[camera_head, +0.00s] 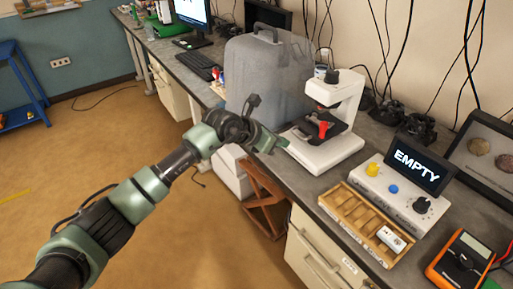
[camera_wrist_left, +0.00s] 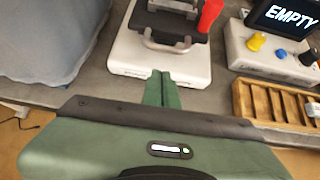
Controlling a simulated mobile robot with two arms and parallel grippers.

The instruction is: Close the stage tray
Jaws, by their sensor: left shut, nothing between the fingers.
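The white microscope (camera_head: 327,125) stands on the grey bench, with a dark stage and a red part on its front. In the left wrist view its white base (camera_wrist_left: 125,58) carries the dark stage tray (camera_wrist_left: 190,54), which has a grey metal handle (camera_wrist_left: 163,47) at its front. How far the tray sticks out is hard to tell. My left gripper (camera_head: 284,142) is shut and empty. In the left wrist view its green fingertips (camera_wrist_left: 161,74) are together at the front of the base, just short of the handle; contact cannot be told. My right gripper is out of view.
A grey covered case (camera_head: 255,75) stands left of the microscope. To the right are a control box (camera_head: 375,188) with a screen reading EMPTY, a wooden compartment tray (camera_head: 350,212) and an orange meter (camera_head: 462,262). Cables hang behind.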

